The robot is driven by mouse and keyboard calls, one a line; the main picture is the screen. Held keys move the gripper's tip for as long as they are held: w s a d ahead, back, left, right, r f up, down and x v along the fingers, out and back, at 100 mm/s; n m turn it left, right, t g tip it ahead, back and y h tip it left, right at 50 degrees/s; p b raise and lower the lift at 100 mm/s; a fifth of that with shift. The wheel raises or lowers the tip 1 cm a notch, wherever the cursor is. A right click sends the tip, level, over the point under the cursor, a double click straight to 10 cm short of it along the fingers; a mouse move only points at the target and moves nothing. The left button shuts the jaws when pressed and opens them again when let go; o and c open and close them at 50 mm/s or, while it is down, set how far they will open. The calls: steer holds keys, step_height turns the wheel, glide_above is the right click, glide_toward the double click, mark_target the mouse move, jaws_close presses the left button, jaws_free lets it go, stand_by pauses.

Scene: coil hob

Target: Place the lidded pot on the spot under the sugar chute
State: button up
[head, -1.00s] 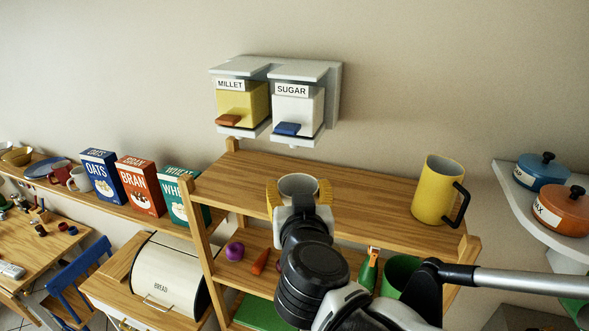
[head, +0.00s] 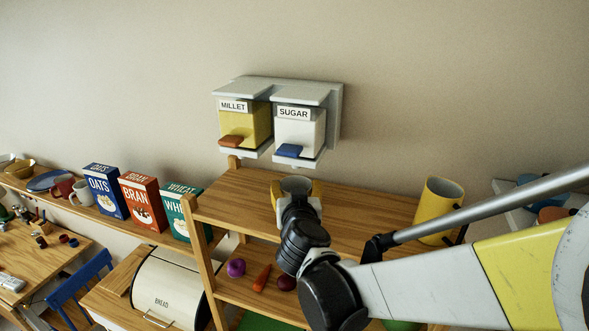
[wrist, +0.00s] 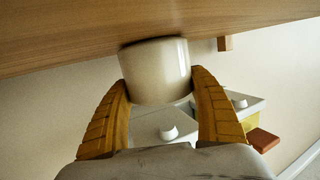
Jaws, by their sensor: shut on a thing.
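My gripper (head: 297,196), with yellow fingers, is shut on a small cream pot (wrist: 155,72) at the upper wooden shelf (head: 370,200). In the head view the pot's top (head: 297,184) looks like a pale rim around a grey middle; I cannot tell whether a lid is on. In the wrist view the pot's end is against or very near the wood. The white sugar dispenser (head: 299,133), with a blue lever (head: 290,150), hangs on the wall above and behind the pot. Its chute and the spot beneath are not clear in the head view.
The millet dispenser (head: 244,126) hangs left of the sugar one. A yellow pitcher (head: 436,205) stands at the shelf's right, partly behind my arm. Cereal boxes (head: 144,205) line a lower shelf at left. The upper shelf is clear between pot and pitcher.

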steer(key=shift+s, duration=0.15)
steer(key=o, duration=1.4)
steer(key=shift+f, duration=0.1)
steer(key=shift+s+r, duration=0.2)
steer(key=shift+r, duration=0.05)
steer(key=s, duration=0.3)
steer(key=s+r, duration=0.1)
steer(key=s, duration=0.3)
steer(key=s+r+b, duration=0.1)
steer(key=s, duration=0.3)
steer(key=shift+s+d+r, duration=0.15)
steer(key=shift+s+d, duration=0.05)
steer(key=shift+d, duration=0.05)
